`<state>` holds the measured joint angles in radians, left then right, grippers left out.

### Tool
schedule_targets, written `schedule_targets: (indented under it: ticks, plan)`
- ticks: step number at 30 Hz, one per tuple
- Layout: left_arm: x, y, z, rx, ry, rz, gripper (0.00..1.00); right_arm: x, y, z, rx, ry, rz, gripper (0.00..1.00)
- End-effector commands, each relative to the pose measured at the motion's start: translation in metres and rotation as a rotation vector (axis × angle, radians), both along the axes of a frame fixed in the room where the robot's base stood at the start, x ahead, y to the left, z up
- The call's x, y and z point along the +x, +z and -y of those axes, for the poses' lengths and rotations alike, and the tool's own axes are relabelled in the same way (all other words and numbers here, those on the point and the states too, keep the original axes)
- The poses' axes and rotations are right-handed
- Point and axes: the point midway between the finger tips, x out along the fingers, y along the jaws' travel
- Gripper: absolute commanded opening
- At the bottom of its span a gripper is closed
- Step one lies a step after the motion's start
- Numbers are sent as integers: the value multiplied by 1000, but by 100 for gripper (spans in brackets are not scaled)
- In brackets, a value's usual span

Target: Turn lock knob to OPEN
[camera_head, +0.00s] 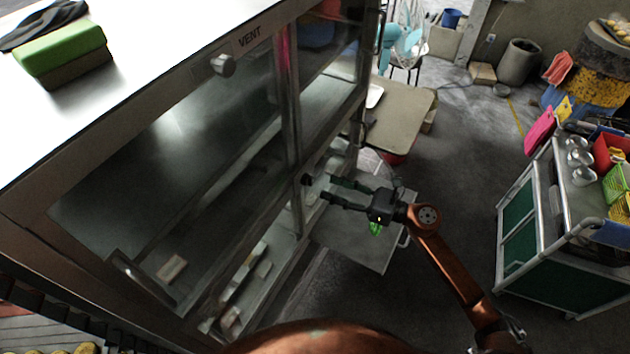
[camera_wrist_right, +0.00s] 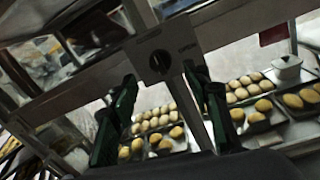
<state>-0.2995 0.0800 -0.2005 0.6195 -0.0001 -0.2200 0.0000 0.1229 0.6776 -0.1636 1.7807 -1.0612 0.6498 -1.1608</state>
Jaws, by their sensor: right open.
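The lock knob (camera_wrist_right: 160,61) is a small black round knob on a grey metal frame. In the right wrist view the gripper's fingers (camera_wrist_right: 163,92) stand apart on both sides below the knob. My left gripper is not in view.
Trays of buns (camera_wrist_right: 262,118) show behind the frame in the right wrist view.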

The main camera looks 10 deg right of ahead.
Motion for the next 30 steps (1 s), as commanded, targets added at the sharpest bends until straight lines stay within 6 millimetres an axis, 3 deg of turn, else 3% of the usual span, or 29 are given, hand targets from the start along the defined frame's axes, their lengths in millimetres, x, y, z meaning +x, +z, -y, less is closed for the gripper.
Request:
schedule_targets:
  ticks: [12, 23, 30]
  plan:
    - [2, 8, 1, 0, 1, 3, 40, 35, 2, -47, 5, -2, -1, 44]
    - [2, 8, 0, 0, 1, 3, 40, 38, 1, -52, 5, -2, -2, 44]
    - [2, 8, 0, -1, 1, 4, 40, 38, 1, -52, 5, -2, -2, 28]
